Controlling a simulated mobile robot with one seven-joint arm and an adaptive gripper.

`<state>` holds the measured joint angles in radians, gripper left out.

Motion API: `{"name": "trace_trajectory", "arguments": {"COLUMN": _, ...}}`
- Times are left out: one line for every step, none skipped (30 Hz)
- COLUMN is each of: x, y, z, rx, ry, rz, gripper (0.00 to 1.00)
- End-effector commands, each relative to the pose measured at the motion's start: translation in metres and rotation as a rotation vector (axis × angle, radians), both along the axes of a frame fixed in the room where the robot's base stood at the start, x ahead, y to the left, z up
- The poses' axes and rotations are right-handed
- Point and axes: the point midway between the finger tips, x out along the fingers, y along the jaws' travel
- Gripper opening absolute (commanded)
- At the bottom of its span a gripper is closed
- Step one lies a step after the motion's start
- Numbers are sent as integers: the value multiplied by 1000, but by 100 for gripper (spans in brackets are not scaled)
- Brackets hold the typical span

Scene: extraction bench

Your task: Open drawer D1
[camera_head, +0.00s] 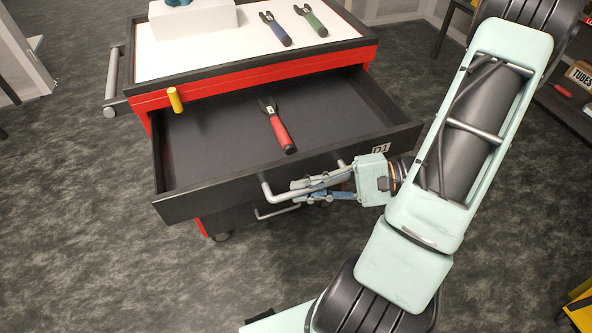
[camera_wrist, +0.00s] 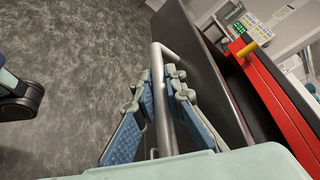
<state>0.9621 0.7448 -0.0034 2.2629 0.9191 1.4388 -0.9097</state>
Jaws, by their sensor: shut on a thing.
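Drawer D1 (camera_head: 338,152) is pulled out far from the red cart in the head view, with its dark interior showing. Its label D1 (camera_head: 380,149) is at the front's right end. The grey bar handle (camera_head: 280,192) runs along the drawer front. My gripper (camera_head: 305,188) is at the handle, fingers on either side of it. In the wrist view the handle (camera_wrist: 160,95) passes between the two blue-padded fingers, and my gripper (camera_wrist: 160,100) is shut on it. A red-handled tool (camera_head: 279,131) lies inside the drawer.
The cart's white top (camera_head: 240,45) holds a blue-handled tool (camera_head: 276,29), a green-handled tool (camera_head: 311,20) and a white block (camera_head: 195,18). A yellow cylinder (camera_head: 175,99) sticks out at the cart's front edge. Another drawer handle (camera_head: 277,211) is below. Floor is clear at left.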

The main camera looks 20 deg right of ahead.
Motion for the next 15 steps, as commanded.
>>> {"name": "trace_trajectory", "arguments": {"x": -5, "y": -1, "z": 0, "rx": 0, "ry": 0, "rz": -2, "gripper": 0}}
{"name": "trace_trajectory", "arguments": {"x": -8, "y": -1, "z": 0, "rx": -1, "ry": -1, "rz": -3, "gripper": 0}}
{"name": "trace_trajectory", "arguments": {"x": -11, "y": -1, "z": 0, "rx": 0, "ry": -1, "rz": -4, "gripper": 0}}
{"name": "trace_trajectory", "arguments": {"x": -13, "y": -1, "z": 0, "rx": 0, "ry": -1, "rz": -4, "gripper": 0}}
{"name": "trace_trajectory", "arguments": {"x": -15, "y": -1, "z": 0, "rx": -1, "ry": 0, "rz": -3, "gripper": 0}}
{"name": "trace_trajectory", "arguments": {"x": -17, "y": -1, "z": 0, "rx": -1, "ry": 0, "rz": -3, "gripper": 0}}
{"name": "trace_trajectory", "arguments": {"x": -18, "y": -1, "z": 0, "rx": 0, "ry": 0, "rz": -2, "gripper": 0}}
{"name": "trace_trajectory", "arguments": {"x": -18, "y": -1, "z": 0, "rx": -1, "ry": -1, "rz": -1, "gripper": 0}}
{"name": "trace_trajectory", "arguments": {"x": -19, "y": -1, "z": 0, "rx": -1, "ry": -1, "rz": -1, "gripper": 0}}
{"name": "trace_trajectory", "arguments": {"x": -20, "y": -1, "z": 0, "rx": -1, "ry": -1, "rz": -1, "gripper": 0}}
{"name": "trace_trajectory", "arguments": {"x": -20, "y": -1, "z": 0, "rx": -1, "ry": -1, "rz": -1, "gripper": 0}}
{"name": "trace_trajectory", "arguments": {"x": -20, "y": -1, "z": 0, "rx": -1, "ry": -1, "rz": -1, "gripper": 0}}
{"name": "trace_trajectory", "arguments": {"x": -20, "y": -1, "z": 0, "rx": -1, "ry": -1, "rz": -1, "gripper": 0}}
{"name": "trace_trajectory", "arguments": {"x": -20, "y": -1, "z": 0, "rx": -1, "ry": -1, "rz": -1, "gripper": 0}}
{"name": "trace_trajectory", "arguments": {"x": -20, "y": -1, "z": 0, "rx": -1, "ry": -1, "rz": -1, "gripper": 0}}
